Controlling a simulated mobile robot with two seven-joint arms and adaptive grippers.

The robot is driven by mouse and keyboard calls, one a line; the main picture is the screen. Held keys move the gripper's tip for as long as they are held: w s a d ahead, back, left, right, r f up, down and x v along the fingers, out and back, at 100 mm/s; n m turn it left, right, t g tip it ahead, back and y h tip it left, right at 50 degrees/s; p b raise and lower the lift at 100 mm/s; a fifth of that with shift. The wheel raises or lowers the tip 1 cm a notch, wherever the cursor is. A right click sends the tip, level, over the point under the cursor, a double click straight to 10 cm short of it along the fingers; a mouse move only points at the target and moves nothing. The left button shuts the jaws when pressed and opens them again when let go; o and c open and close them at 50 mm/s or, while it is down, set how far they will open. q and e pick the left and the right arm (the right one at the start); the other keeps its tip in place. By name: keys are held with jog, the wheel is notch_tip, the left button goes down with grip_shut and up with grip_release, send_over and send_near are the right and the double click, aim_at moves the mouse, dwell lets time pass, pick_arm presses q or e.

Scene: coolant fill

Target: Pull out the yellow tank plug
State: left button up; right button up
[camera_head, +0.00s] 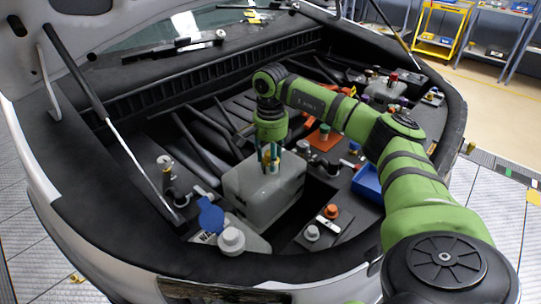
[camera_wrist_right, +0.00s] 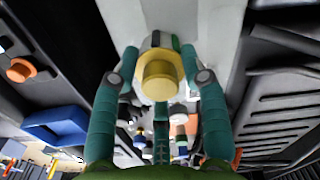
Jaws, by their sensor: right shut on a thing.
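The grey tank (camera_head: 255,205) stands in the middle of the engine bay. The yellow plug (camera_head: 272,167) is at the top of the tank, partly hidden by the fingers. Whether it is seated or slightly raised cannot be told. My right gripper (camera_head: 270,158) points down over the tank, shut on the yellow plug. In the right wrist view, the yellow plug (camera_wrist_right: 159,77) sits between the two teal fingers, with the pale tank top (camera_wrist_right: 212,30) behind it. My left gripper is not in view.
A blue cap (camera_head: 211,214) is beside a white cap (camera_head: 231,240) at the front left. An orange cap (camera_head: 332,211) and a blue tray (camera_head: 368,184) are right of the tank. The raised hood and its prop (camera_head: 125,150) bound the left side.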

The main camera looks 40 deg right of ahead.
jog(key=shift+w+r+p, duration=0.1)
jog(key=shift+r+p, duration=0.15)
jog(key=shift+p, duration=0.05)
jog(key=shift+r, duration=0.1)
dwell(0.4)
jog(key=shift+r, duration=0.1)
jog(key=shift+r+p, duration=2)
jog(key=shift+r, duration=0.25)
